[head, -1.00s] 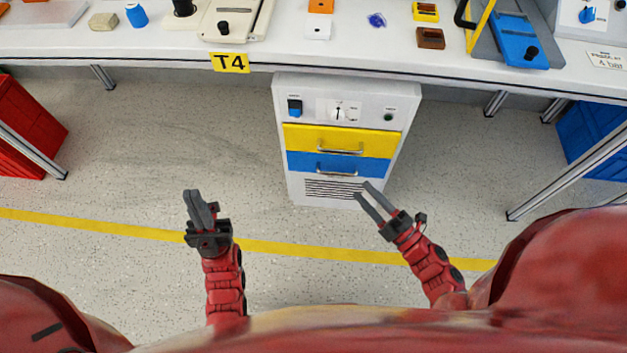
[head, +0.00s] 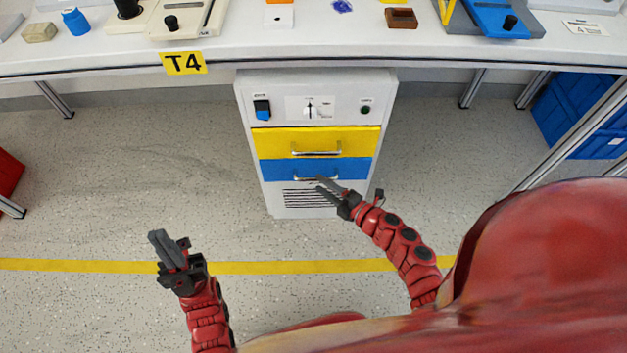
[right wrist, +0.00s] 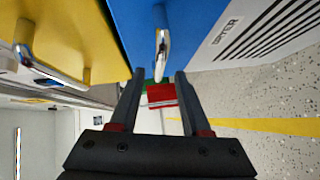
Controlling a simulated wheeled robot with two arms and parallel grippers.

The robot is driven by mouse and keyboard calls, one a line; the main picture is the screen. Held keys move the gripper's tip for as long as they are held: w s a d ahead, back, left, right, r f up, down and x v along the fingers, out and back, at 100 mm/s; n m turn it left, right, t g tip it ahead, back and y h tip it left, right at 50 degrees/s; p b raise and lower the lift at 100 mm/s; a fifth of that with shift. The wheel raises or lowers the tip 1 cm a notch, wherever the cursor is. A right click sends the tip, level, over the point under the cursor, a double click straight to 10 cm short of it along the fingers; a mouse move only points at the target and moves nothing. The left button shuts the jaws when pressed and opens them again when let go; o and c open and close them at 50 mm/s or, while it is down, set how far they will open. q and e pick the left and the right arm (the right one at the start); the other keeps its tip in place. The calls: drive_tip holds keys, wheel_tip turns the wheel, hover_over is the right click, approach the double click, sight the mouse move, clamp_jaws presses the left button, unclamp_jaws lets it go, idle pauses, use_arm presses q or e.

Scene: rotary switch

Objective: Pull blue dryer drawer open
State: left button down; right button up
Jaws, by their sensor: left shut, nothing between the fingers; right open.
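The blue dryer drawer (head: 275,171) is the lower drawer of a white cabinet under the table and looks closed. Its metal handle (head: 300,177) runs across its front. In the right wrist view the blue drawer (right wrist: 190,25) fills the top middle, and its handle (right wrist: 162,50) lies just beyond and between the open fingertips. My right gripper (head: 327,188) is open, with its fingertips close to the handle; I cannot tell whether they touch it. It also shows in the right wrist view (right wrist: 160,80). My left gripper (head: 166,248) is shut and empty, low at left, away from the cabinet.
A yellow drawer (head: 270,143) with its own handle (head: 317,150) sits directly above the blue one. The floor in front is clear.

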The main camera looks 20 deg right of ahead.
sight(314, 179)
drive_tip(key=shift+x, duration=2.05)
clamp_jaws()
